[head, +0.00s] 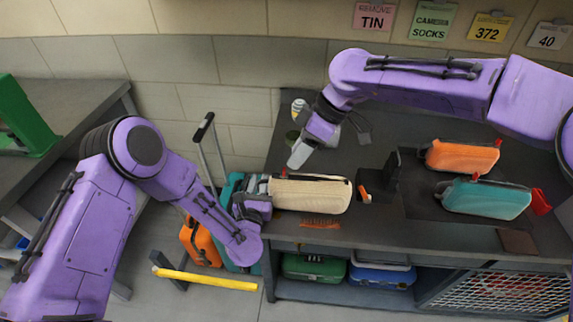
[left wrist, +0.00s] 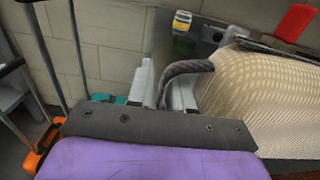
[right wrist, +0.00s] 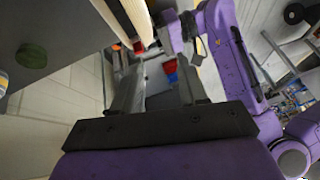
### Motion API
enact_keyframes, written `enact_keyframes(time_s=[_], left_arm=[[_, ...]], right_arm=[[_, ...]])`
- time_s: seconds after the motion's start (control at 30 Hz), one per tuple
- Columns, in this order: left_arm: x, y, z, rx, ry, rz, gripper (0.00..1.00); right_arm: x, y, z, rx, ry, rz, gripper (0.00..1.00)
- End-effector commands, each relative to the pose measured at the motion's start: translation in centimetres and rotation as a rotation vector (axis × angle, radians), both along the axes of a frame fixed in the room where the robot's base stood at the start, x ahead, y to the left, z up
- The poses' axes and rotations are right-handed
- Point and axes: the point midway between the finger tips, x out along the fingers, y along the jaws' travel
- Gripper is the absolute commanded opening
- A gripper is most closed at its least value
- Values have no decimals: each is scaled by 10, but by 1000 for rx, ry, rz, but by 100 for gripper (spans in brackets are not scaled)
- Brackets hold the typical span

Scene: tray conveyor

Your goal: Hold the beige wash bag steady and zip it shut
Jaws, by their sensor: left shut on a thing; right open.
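The beige wash bag (head: 312,195) lies lengthwise on the dark worktop near its front edge. In the left wrist view the bag (left wrist: 265,95) fills the right side, with a red tab (left wrist: 296,22) on its dark zip line. My left gripper (head: 262,190) is at the bag's left end, shut on its dark strap loop (left wrist: 188,67). My right gripper (head: 298,158) is open, just behind and above the bag's left part. In the right wrist view red parts (right wrist: 170,66) show between its fingers. How far the zip is closed cannot be told.
An orange bag (head: 462,157) and a teal bag (head: 487,199) lie to the right, beyond a black upright block (head: 392,170). A brown brush-like item (head: 320,222) lies in front of the beige bag. Cases stand on the shelf below. Labels hang on the wall.

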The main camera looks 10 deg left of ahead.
Motion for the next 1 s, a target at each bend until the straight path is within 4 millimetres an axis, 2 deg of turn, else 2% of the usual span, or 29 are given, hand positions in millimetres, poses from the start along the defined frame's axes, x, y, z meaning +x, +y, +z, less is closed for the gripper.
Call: enact_keyframes(time_s=[0.03, 0.1, 0.2, 0.27, 0.6, 0.7, 0.8, 1.0], left_arm=[[0, 0, 0, -3, -2, 0, 0], [0, 0, 0, -3, -2, 0, 0], [0, 0, 1, -3, -2, 0, 0], [0, 0, 1, -3, -2, 0, 0], [0, 0, 1, -3, -2, 0, 0], [0, 0, 1, -3, -2, 0, 0], [0, 0, 1, -3, -2, 0, 0], [0, 0, 1, -3, -2, 0, 0]], right_arm=[[10, -5, 17, -26, -76, 45, 43], [19, -10, 31, -53, -146, 89, 43], [23, -11, 33, -69, -178, 112, 43], [23, -8, 25, -71, -178, 114, 43], [23, 22, -48, -68, -174, 109, 43], [23, 28, -63, -68, -174, 108, 43], [23, 31, -70, -67, -175, 108, 43], [23, 32, -73, -67, -176, 107, 43]])
